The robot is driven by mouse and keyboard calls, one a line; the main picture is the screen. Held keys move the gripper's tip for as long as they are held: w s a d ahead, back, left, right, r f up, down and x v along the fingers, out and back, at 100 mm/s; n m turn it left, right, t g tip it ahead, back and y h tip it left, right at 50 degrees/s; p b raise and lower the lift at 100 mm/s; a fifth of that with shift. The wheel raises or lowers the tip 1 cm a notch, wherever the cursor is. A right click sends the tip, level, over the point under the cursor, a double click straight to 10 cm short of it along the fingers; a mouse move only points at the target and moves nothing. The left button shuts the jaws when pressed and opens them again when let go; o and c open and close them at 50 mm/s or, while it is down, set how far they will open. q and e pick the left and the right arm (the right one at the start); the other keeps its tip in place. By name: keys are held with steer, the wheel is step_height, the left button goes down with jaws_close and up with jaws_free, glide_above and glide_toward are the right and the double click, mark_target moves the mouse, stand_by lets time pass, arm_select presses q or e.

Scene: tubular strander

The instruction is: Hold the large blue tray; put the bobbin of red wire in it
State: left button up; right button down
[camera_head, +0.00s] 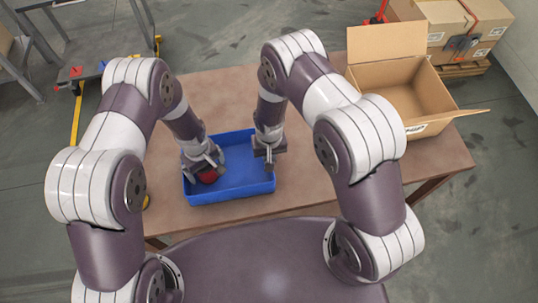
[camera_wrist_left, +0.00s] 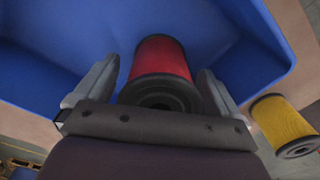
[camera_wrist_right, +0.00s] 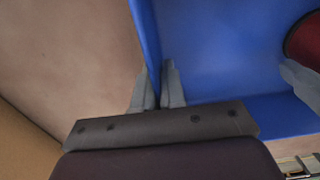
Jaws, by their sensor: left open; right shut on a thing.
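The large blue tray (camera_head: 232,194) lies on the table. The bobbin of red wire (camera_head: 208,177) is inside it at the left, partly hidden by my left gripper (camera_head: 206,168). In the left wrist view the red bobbin (camera_wrist_left: 162,62) with its dark flange sits between the two spread fingers, with a gap visible on each side. My left gripper is open. My right gripper (camera_head: 268,160) is shut on the tray's right wall. In the right wrist view the blue wall (camera_wrist_right: 147,40) runs between its fingers (camera_wrist_right: 158,85), and the red bobbin (camera_wrist_right: 304,40) shows at the right edge.
A yellow bobbin (camera_wrist_left: 285,125) stands outside the tray, near the table's left edge. An open cardboard box (camera_head: 405,90) stands on the brown table (camera_head: 310,185) at the back right. More cartons (camera_head: 465,30) are behind it.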

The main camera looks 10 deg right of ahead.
arm_select(q)
step_height(320, 180, up, 12)
arm_select(e)
steer(key=c, duration=1.1)
jaws_free()
steer(key=shift+c, duration=0.2)
step_height(320, 180, up, 12)
steer(key=shift+r, duration=0.1)
